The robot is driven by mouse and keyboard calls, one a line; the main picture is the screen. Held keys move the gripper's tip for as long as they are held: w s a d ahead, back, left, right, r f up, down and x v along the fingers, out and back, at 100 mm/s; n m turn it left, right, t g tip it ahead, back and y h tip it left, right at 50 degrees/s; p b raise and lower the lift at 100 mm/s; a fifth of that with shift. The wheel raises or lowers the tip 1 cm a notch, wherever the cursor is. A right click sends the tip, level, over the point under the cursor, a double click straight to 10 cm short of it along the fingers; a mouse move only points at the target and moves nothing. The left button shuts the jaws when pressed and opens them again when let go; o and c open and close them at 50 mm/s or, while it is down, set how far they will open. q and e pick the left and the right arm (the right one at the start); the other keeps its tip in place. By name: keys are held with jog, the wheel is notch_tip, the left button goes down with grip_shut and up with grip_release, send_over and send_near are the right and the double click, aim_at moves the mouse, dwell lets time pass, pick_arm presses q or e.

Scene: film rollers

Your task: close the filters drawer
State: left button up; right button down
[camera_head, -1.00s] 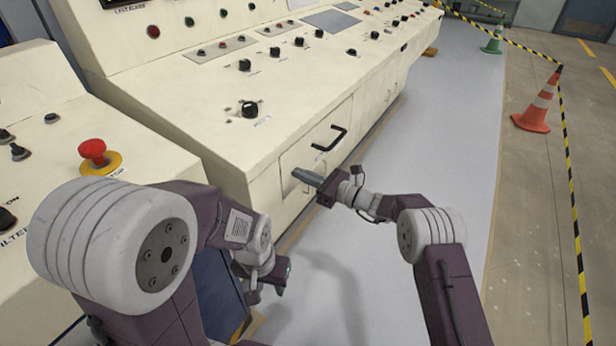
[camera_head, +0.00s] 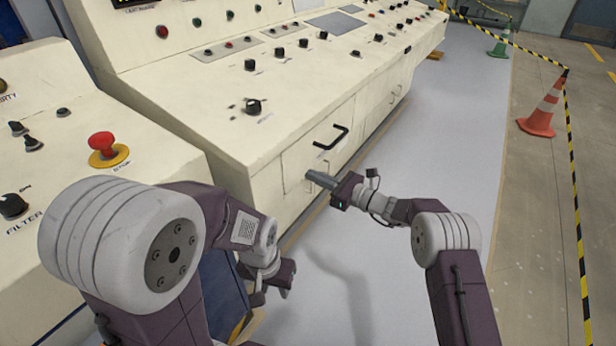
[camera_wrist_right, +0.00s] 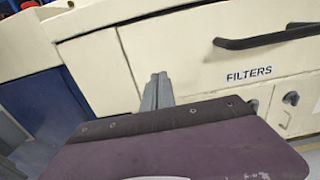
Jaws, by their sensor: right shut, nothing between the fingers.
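The filters drawer (camera_head: 301,163) is a cream front low on the console's side, with a black bar handle (camera_head: 330,138). Its front looks flush or nearly flush with the console; a thin seam runs around it. In the right wrist view, the drawer front (camera_wrist_right: 180,60) carries the label FILTERS below its handle (camera_wrist_right: 265,38). My right gripper (camera_head: 311,177) is shut and empty, its grey fingertips at the lower left part of the front, below the handle. They also show in the wrist view (camera_wrist_right: 158,84). Contact is unclear. My left gripper (camera_head: 286,280) hangs low beside the console, its jaws unclear.
The cream console (camera_head: 215,115) with knobs and buttons runs along the left and back. A nearer panel has a red stop button (camera_head: 102,145). The grey floor (camera_head: 430,160) on the right is open, up to striped tape and an orange cone (camera_head: 541,112).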

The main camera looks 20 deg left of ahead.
jog(key=p+v, duration=0.2)
jog(key=v, duration=0.7)
jog(key=shift+d, duration=0.25)
